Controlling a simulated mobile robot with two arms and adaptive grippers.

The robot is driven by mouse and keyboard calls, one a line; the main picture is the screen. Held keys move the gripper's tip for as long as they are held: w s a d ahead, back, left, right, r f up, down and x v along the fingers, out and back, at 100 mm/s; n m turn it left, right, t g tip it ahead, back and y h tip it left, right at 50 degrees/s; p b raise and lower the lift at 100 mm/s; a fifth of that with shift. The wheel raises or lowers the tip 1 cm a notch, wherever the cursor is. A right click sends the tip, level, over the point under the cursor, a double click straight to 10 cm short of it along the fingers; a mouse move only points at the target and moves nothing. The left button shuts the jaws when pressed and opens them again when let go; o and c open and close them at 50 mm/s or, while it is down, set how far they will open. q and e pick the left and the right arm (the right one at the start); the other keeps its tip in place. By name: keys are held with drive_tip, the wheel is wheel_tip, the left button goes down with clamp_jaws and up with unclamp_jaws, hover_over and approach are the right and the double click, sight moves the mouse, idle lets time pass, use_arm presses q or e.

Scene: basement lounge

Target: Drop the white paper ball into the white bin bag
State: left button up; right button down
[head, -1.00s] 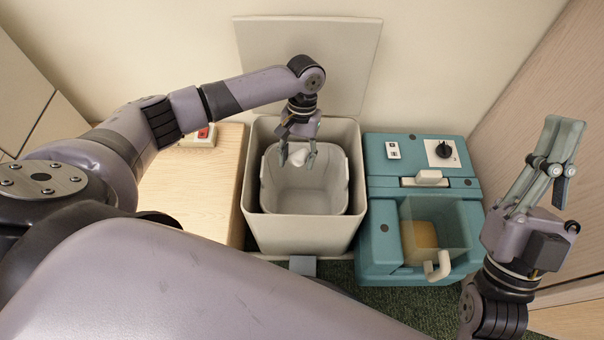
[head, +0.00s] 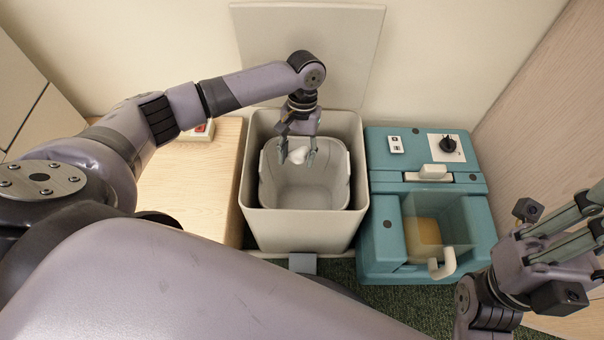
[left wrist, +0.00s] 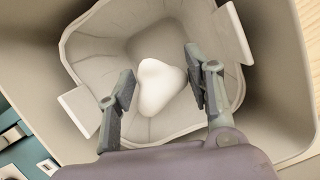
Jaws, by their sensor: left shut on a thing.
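The white paper ball (head: 298,155) is a small crumpled lump between the fingers of my left gripper (head: 298,150). My left gripper is shut on it, pointing down over the open mouth of the white bin bag (head: 305,195). The bag lines a pale bin and looks empty below the ball. In the left wrist view the ball (left wrist: 160,85) shows between the two fingers (left wrist: 158,95), with the bag's folded walls (left wrist: 100,45) around it. My right gripper (head: 580,228) is at the right edge, its fingertips cut off by the frame.
The pale bin (head: 300,232) has its lid (head: 310,50) raised against the wall. A teal machine (head: 385,235) with a knob and a clear tank stands close on the right. A wooden surface (head: 190,190) with a red switch (head: 203,127) adjoins on the left.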

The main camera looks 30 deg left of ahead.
use_arm(q)
drive_tip(key=o, duration=0.8)
drive_tip(key=shift+r, duration=0.1)
drive_tip(key=v, duration=1.1)
drive_tip(key=shift+w+r, duration=0.15)
drive_tip(key=shift+r, duration=0.25)
